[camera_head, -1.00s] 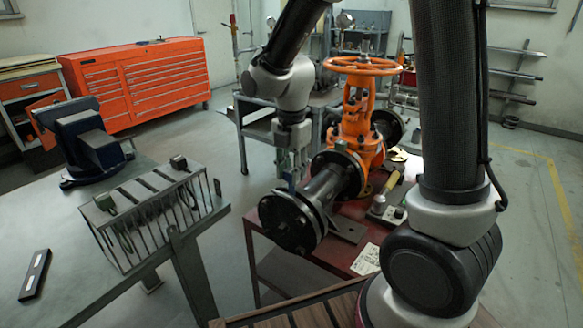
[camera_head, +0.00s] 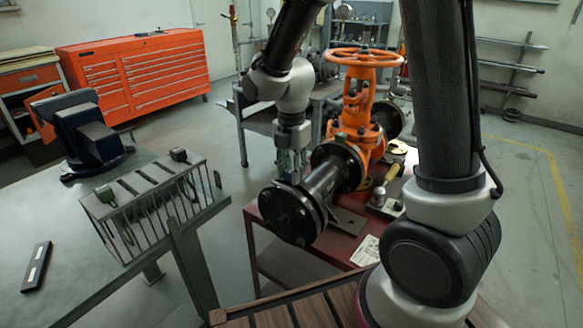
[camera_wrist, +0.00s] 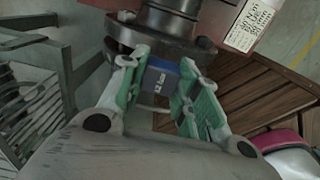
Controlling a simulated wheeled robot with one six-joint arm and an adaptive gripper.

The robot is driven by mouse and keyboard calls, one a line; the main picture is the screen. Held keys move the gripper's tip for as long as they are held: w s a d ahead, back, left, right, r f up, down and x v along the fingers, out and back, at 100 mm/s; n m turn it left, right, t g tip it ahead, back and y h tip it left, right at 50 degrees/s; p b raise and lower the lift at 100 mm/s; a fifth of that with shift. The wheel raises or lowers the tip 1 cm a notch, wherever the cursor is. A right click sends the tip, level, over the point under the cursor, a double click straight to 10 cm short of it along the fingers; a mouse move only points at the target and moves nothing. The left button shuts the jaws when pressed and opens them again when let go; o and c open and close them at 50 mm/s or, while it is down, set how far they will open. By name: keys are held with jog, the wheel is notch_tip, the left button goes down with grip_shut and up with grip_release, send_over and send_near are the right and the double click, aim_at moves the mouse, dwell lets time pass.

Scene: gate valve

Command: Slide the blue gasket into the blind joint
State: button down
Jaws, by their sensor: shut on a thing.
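My gripper (camera_head: 291,174) points down just above the near end of the black pipe. In the wrist view its green-padded fingers (camera_wrist: 162,82) are shut on the blue gasket (camera_wrist: 161,76), which shows as a small blue block between them. The rest of the gasket is hidden or too small to tell. The blind joint (camera_head: 291,214) is the pair of round black bolted flanges at the pipe's near end. It also shows in the wrist view (camera_wrist: 122,36), beyond the fingertips. I cannot tell whether the gasket is between the flanges.
The orange gate valve (camera_head: 362,110) stands behind the joint on a red table (camera_head: 342,248). A slotted metal rack (camera_head: 150,205) is on the grey bench (camera_head: 80,270) to the left, with a blue vise (camera_head: 88,132). A wooden slatted surface (camera_head: 300,314) is in front.

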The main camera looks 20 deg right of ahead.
jog(key=shift+f, duration=0.65)
jog(key=c, duration=1)
grip_release()
jog(key=shift+o, duration=0.2)
notch_tip(320, 180, up, 12)
